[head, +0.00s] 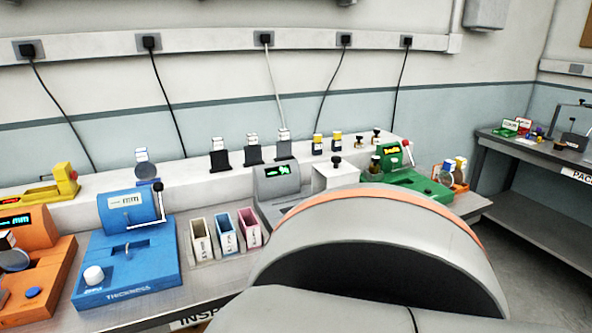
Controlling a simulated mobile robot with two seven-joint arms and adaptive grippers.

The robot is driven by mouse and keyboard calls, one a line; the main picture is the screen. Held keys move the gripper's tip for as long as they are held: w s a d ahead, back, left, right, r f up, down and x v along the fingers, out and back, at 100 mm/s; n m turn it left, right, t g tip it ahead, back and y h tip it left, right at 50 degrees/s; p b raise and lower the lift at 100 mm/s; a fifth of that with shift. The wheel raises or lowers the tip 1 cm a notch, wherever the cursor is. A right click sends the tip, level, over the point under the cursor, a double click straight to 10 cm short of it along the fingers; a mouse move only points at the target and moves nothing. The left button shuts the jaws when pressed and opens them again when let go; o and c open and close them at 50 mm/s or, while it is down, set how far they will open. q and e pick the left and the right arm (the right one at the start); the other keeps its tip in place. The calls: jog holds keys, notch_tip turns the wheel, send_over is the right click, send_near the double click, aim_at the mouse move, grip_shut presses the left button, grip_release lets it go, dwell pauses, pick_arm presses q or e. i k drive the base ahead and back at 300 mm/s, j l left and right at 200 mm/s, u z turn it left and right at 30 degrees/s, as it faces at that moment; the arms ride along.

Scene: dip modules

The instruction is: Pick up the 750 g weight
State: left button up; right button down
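I cannot pick out a 750 g weight for certain, as the small labels are unreadable. Small dark pieces with white labels, one of them a black piece (219,158), stand on the white ledge at the back of the bench. Two yellow-topped pieces (317,144) and small black-knobbed pieces (376,136) stand further right on it. A white block (338,178) with a black knob is in front of them. A grey device (281,192) with a green display is left of that block. Neither gripper shows.
A large rounded grey part of my own arm hides the front right of the bench. A blue thickness device (130,260), an orange device (45,275) and three small bins (225,235) stand on the left. A green device (408,182) is right. A second table (540,150) is far right.

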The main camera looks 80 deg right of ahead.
aim_at(375, 168)
jog(key=z, duration=2.9)
jog(key=i+l+z, duration=0.1)
jog(key=l, duration=0.2)
jog(key=i+l, duration=0.15)
jog(key=l, duration=0.15)
jog(key=i+l+z, duration=0.15)
jog(key=l, duration=0.15)
